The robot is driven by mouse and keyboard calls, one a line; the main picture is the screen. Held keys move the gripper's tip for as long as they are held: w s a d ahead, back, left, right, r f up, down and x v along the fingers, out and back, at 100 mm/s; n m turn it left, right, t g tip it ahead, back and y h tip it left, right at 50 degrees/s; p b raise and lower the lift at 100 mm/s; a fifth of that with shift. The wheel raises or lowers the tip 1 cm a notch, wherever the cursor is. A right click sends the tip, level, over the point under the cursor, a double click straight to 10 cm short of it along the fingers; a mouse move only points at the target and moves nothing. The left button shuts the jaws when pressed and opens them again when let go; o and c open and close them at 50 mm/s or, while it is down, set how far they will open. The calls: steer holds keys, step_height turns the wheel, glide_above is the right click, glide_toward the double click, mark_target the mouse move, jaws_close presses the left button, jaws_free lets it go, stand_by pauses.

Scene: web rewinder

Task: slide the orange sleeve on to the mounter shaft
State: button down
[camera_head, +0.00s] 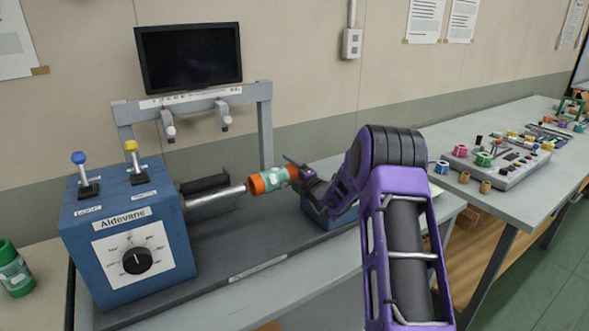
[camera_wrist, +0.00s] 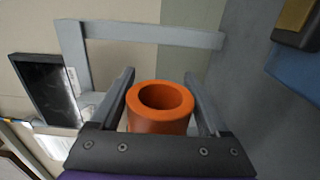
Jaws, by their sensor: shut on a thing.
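The orange sleeve (camera_head: 257,185) has a pale green band around it and lies roughly level in the head view. My gripper (camera_head: 294,173) is shut on the sleeve at its right end. In the wrist view the sleeve (camera_wrist: 160,122) sits between the two fingers with its hollow end facing the camera. The mounter shaft (camera_head: 221,194) is a bare metal rod sticking out right from the blue machine. Its tip meets the sleeve's left end in the head view; I cannot tell whether it is inside the bore. The shaft does not show in the wrist view.
The blue machine box (camera_head: 125,238) with levers and a dial stands left. A grey frame (camera_head: 265,120) with two brackets and a dark screen (camera_head: 190,57) stand behind. A control panel (camera_head: 495,165) is on the right table.

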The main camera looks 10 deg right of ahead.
steer(key=s+a, duration=0.2)
steer(key=a, duration=0.6)
steer(key=s+a, duration=0.3)
steer(key=a, duration=0.6)
steer(key=shift+s+a+b, duration=0.2)
steer(key=shift+s+b, duration=0.1)
stand_by(0.8)
steer(key=shift+f, duration=0.2)
stand_by(0.8)
steer(key=shift+c, duration=0.4)
jaws_free()
steer(key=shift+o, duration=0.4)
steer(key=shift+f, duration=0.1)
steer(key=shift+s, duration=0.15)
